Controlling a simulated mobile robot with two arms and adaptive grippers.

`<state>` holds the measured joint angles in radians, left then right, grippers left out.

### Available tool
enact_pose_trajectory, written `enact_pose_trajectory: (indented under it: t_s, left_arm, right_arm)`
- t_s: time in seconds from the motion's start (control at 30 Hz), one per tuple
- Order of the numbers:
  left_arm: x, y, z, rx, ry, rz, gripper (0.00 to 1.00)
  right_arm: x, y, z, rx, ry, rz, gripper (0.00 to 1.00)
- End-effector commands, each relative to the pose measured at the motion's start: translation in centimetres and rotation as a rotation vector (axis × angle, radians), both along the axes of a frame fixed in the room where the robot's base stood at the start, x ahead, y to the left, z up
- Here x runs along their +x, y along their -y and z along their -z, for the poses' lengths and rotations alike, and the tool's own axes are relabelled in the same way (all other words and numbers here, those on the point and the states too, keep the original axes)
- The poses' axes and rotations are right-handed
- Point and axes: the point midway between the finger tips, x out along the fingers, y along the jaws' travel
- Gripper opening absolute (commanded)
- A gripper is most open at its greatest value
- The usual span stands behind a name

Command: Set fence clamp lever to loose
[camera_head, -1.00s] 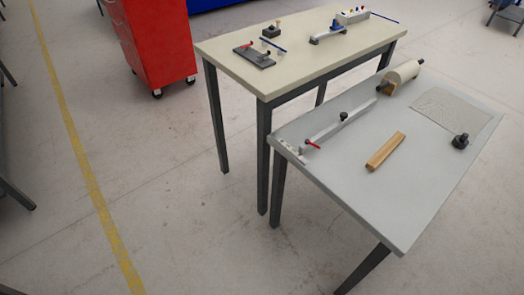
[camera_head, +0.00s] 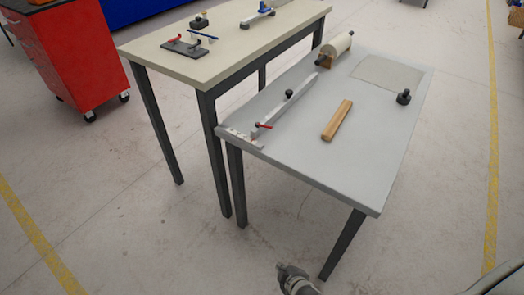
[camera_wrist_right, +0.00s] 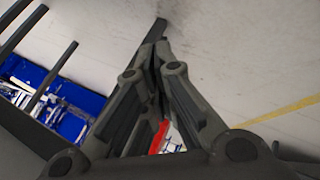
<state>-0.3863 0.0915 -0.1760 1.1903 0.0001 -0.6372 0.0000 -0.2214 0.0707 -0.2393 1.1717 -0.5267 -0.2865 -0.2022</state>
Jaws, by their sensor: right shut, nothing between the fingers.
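The fence (camera_head: 288,103) is a long grey rail near the left edge of the grey table (camera_head: 372,165). A small red lever (camera_head: 264,125) sits at its near end, beside a pale scale plate (camera_head: 238,137). A black knob (camera_head: 289,95) stands on the rail. My right gripper (camera_head: 290,272) shows at the bottom of the head view, well in front of and below the table, apart from the lever. In the right wrist view its fingers (camera_wrist_right: 155,50) are shut and empty over the floor. My left gripper is not in view.
A red cabinet (camera_head: 70,60) stands left. The front floor is open.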

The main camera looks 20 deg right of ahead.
Motion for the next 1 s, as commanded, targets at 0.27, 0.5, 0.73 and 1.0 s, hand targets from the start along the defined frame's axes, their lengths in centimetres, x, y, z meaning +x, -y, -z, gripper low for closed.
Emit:
enact_pose_trajectory:
  t_s: [0.27,0.5,0.73,1.0]
  left_arm:
    - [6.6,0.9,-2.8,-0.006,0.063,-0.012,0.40]
    - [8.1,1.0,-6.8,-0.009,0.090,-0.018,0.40]
    - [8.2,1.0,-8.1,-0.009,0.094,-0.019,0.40]
    - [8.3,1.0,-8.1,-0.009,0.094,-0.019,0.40]
  right_arm:
    - [15.5,-2.7,-17.2,-0.444,0.583,-0.254,0.00]
    - [17.3,-2.7,-29.9,-0.736,0.866,-0.247,0.00]
    - [17.0,-2.5,-33.1,-0.808,0.922,-0.233,0.00]
    - [17.1,-2.5,-33.1,-0.805,0.921,-0.233,0.00]
